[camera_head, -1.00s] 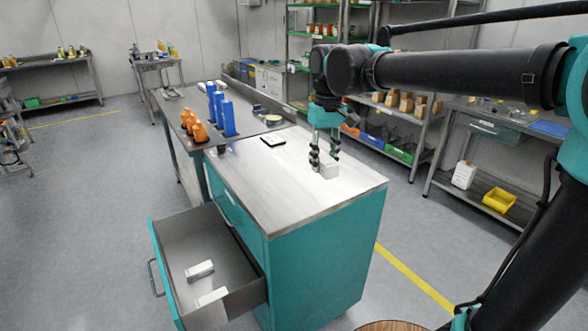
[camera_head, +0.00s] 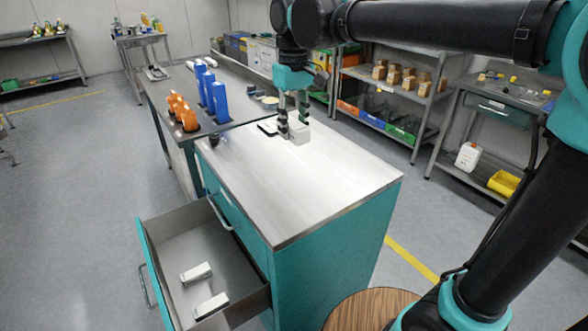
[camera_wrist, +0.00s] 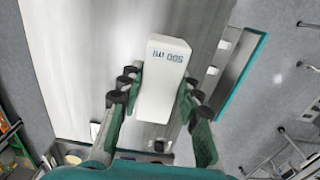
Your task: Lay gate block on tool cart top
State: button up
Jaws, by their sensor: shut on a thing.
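My gripper (camera_head: 293,130) is shut on the white gate block (camera_head: 301,134), over the far part of the tool cart top (camera_head: 290,190). In the wrist view the gate block (camera_wrist: 163,85) sits between the two fingers (camera_wrist: 157,100), and its printed label, which looks like "500 ml", reads upside down. I cannot tell whether the block touches the metal top or hangs just above it. The tool cart is teal with a bare steel top.
A drawer (camera_head: 185,247) stands open on the cart's left with two white blocks (camera_head: 196,273) inside. Blue (camera_head: 220,101) and orange (camera_head: 188,118) pieces stand on the adjoining bench. The near cart top is clear.

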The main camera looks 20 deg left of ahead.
aim_at(294, 193)
notch_tip(294, 193, down, 18)
jog(key=shift+f, duration=0.2)
dwell(0.4)
jog(key=o, duration=1.2)
jog(key=shift+f, duration=0.1)
notch_tip(294, 193, up, 12)
jog(key=shift+r, duration=0.15)
